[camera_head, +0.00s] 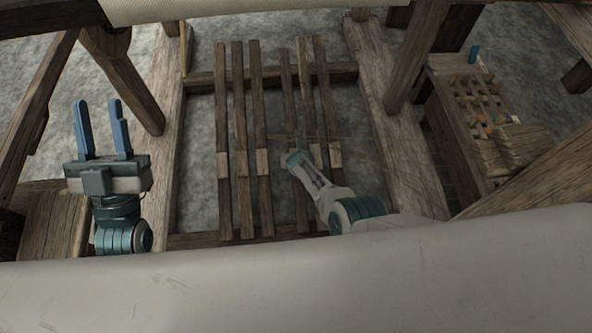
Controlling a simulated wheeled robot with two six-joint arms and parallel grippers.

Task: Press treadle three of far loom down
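Several long dark wooden treadles lie side by side under the loom, in a left group and a right group. The third treadle from the left (260,110) has a pale pad. The leftmost treadle of the right group (289,95) ends a little shorter at its far end than its neighbours. My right gripper (293,159) is over this treadle and covers its pad area. I cannot tell whether it touches, and its fingers are seen too edge-on to judge. My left gripper (98,103) is open and empty, fingers pointing away, left of the treadles.
Thick wooden beams (165,130) flank the treadles, and a cross bar (205,78) runs across their far part. A pegged rack (480,100) stands at the right with a blue item (474,54) behind it. A pale cloth roll (300,285) fills the near edge.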

